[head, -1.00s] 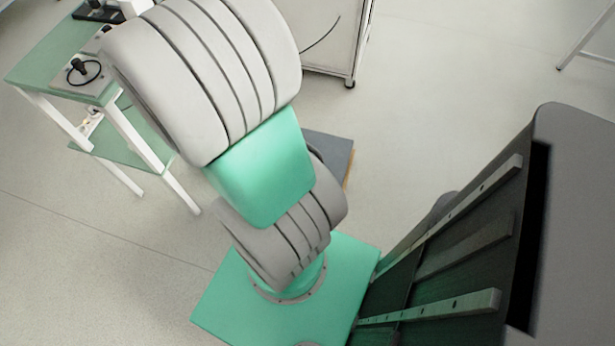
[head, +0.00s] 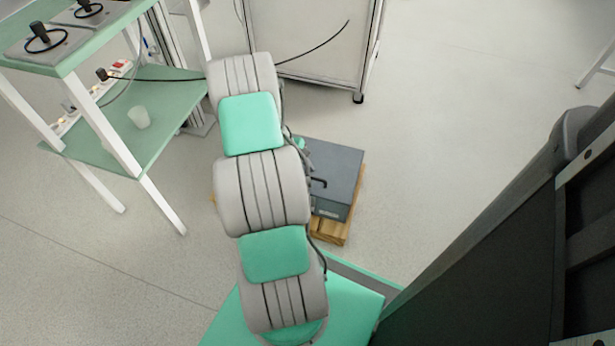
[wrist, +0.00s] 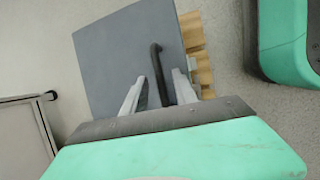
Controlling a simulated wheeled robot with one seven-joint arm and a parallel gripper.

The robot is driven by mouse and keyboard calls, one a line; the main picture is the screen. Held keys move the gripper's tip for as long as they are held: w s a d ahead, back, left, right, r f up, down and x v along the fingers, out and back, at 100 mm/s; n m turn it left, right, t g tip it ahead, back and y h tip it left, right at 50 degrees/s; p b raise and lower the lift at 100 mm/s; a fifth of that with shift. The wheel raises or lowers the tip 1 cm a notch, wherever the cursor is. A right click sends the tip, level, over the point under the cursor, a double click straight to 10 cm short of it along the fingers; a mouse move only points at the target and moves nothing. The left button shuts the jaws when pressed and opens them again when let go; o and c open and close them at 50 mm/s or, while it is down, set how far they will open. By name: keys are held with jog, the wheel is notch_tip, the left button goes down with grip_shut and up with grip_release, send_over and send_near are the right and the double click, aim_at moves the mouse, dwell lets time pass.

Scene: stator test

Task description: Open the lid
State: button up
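A grey box with a flat lid (head: 338,165) sits on a wooden pallet (head: 332,233) on the floor, partly behind my arm. A dark handle (head: 319,183) shows on it. In the wrist view the grey lid (wrist: 115,55) fills the upper middle, and the bent black handle (wrist: 156,62) is near its right edge. My gripper (wrist: 158,80) is open, its two fingers on either side of the handle in the picture. I cannot tell whether they touch it. The lid appears closed.
A green-topped table with a lower shelf (head: 165,88) stands at left, with a cup (head: 139,117) on the shelf. A white cabinet on casters (head: 312,40) stands behind the box. A dark structure fills the right. Floor right of the box is clear.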

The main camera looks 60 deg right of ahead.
jog(key=shift+d+f, duration=0.1)
jog(key=shift+f, duration=0.05)
grip_shut()
dwell(1.4)
